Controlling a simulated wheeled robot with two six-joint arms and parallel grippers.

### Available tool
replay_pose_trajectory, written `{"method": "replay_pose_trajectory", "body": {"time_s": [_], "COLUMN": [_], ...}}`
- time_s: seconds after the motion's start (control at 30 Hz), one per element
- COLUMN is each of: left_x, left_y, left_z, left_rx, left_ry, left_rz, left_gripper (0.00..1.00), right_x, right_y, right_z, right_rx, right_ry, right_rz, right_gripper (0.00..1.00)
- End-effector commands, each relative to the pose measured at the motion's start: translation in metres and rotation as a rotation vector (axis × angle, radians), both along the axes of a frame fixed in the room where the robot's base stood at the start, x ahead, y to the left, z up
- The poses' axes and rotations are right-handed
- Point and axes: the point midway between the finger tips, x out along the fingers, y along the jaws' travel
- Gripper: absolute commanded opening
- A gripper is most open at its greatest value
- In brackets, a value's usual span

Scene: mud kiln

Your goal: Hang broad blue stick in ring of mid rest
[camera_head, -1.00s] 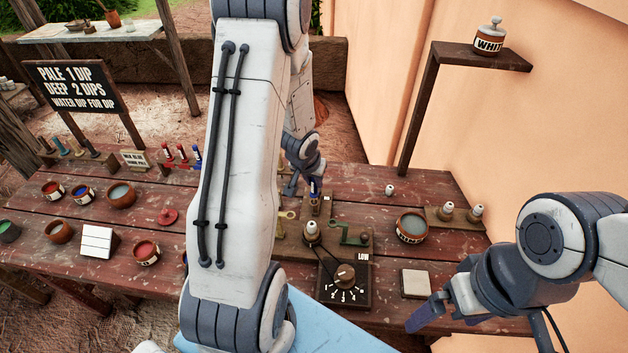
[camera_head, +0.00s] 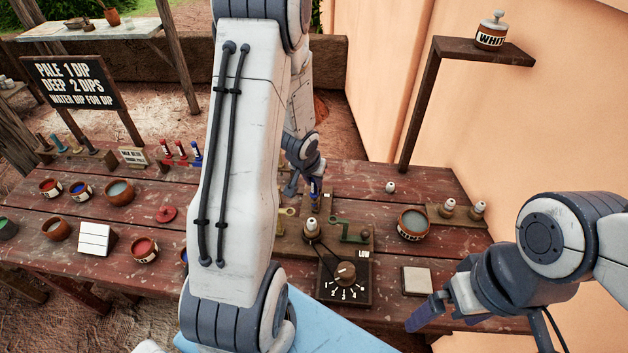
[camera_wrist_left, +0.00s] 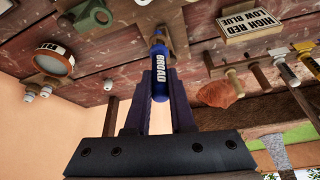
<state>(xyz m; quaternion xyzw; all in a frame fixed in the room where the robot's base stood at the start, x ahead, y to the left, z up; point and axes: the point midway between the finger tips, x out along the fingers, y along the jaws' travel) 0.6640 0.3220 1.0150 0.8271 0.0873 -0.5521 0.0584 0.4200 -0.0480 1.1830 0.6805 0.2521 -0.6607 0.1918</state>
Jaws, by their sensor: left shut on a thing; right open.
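The broad blue stick (camera_wrist_left: 159,65), with "BROAD" on its side, is between the fingers of my left gripper (camera_wrist_left: 160,88) in the left wrist view. My left gripper (camera_head: 303,188) is shut on it. In the head view the blue stick (camera_head: 315,191) shows small, upright at a wooden rest (camera_head: 313,207) on the middle board. The wooden piece (camera_wrist_left: 176,40) shows at the stick's far end in the wrist view. I cannot tell whether the stick is inside a ring. My right gripper (camera_head: 446,311) is open and empty at the table's front right.
A dial box (camera_head: 345,282), green crank (camera_head: 350,235) and white-topped bottle (camera_head: 311,228) stand close in front. A grey-filled bowl (camera_head: 412,224) and pale tile (camera_head: 417,281) are to the right. Red sticks (camera_head: 182,150) and paint bowls are left. My left arm hides part of the table.

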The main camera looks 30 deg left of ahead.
Motion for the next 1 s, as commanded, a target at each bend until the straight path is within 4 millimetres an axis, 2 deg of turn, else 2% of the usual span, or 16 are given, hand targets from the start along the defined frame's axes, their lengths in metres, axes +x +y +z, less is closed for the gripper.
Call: {"method": "replay_pose_trajectory", "body": {"time_s": [1.0], "left_x": [0.000], "left_y": [0.000], "left_z": [-0.014], "left_rx": [0.000], "left_ry": [0.000], "left_rz": [0.001], "left_gripper": [0.00], "right_x": [0.000], "right_y": [0.000], "right_z": [-0.011], "right_rx": [0.000], "right_ry": [0.000], "right_rz": [0.000], "right_gripper": [1.00]}}
